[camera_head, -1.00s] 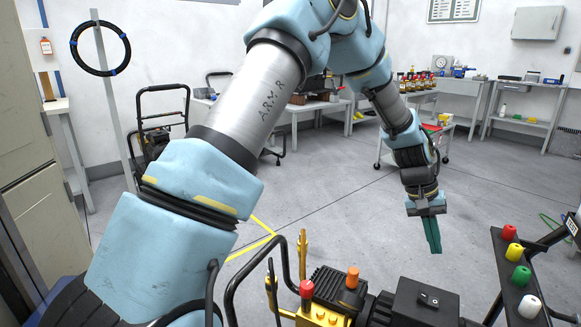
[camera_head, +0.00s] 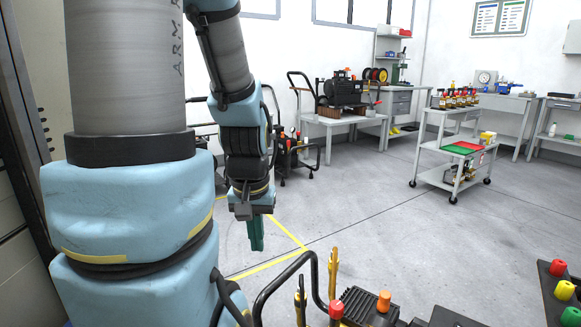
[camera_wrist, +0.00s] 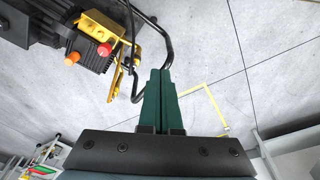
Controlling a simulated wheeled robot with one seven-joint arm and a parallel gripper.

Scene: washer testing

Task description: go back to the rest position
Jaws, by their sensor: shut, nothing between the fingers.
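My gripper (camera_head: 256,234) hangs pointing down at the end of my arm, left of centre in the head view. Its green fingers are together with nothing between them. In the wrist view the shut fingers (camera_wrist: 157,100) stick out over the bare grey floor. My upper arm and blue joint covers fill the left of the head view.
A machine with a yellow block and red and orange knobs (camera_head: 336,309) stands low in front, right of my gripper; a black bent tube (camera_head: 285,275) rises beside it. A white cart (camera_head: 441,160) stands at the right. A bench (camera_head: 345,121) stands behind. The floor between is clear.

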